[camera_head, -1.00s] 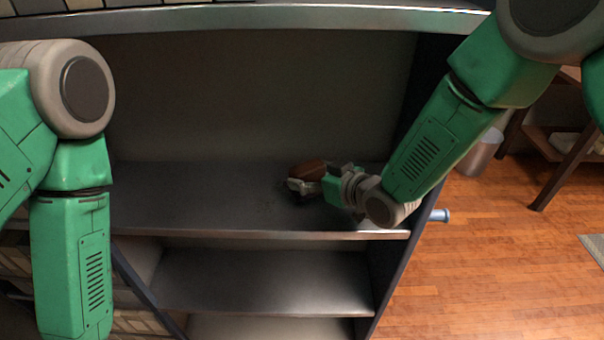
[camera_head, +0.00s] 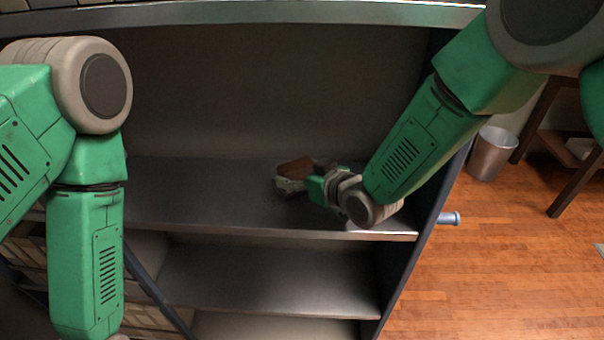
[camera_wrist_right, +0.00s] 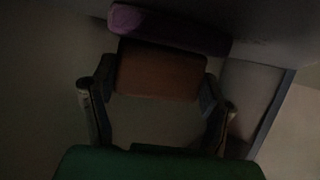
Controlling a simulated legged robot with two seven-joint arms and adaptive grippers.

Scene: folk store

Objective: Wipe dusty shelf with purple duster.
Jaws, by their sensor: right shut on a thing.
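The shelf (camera_head: 210,205) is a dark grey metal board inside a bookcase, with dark specks near its middle. The duster shows as a brown block (camera_head: 296,168) above the shelf board, at the right gripper. In the right wrist view the duster has a brown body (camera_wrist_right: 160,72) and a purple pad (camera_wrist_right: 170,29) along its far side. My right gripper (camera_head: 300,184) is shut on the duster's brown body, with one finger on each side of it. Whether the pad touches the board is hidden. My left arm hangs at the left, and its gripper is out of view.
A lower shelf (camera_head: 270,278) lies below, and an upper shelf edge (camera_head: 290,15) runs across the top. The bookcase's right side panel (camera_head: 425,225) stands beside my right arm. A metal bin (camera_head: 491,154) and a dark wooden table leg (camera_head: 577,186) stand on the wooden floor at right.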

